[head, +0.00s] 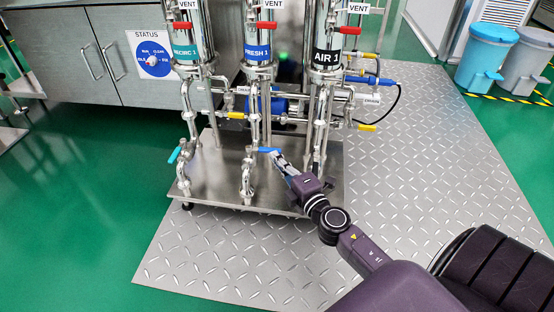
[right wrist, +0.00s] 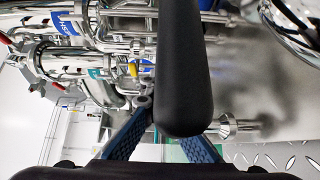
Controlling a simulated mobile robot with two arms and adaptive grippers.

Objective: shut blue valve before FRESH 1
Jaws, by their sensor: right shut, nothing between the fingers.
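The FRESH 1 column (head: 257,50) stands in the middle of the rig in the head view, with a blue label. The blue valve handle (head: 268,150) sits low on the pipe below it and lies roughly level, pointing right. My right gripper (head: 274,156) is shut and empty, its tips at the right end of the blue handle; I cannot tell if they touch. In the right wrist view a dark rounded bar hides the fingertips, and the handle cannot be made out. My left gripper is not in view.
A teal-handled valve (head: 175,154) stands to the left below RECIRC 1. Yellow handles (head: 236,115) and red handles (head: 260,27) sit higher on the pipes. The AIR 1 column (head: 326,57) is close on the right. Diamond-plate floor (head: 410,165) to the right is clear.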

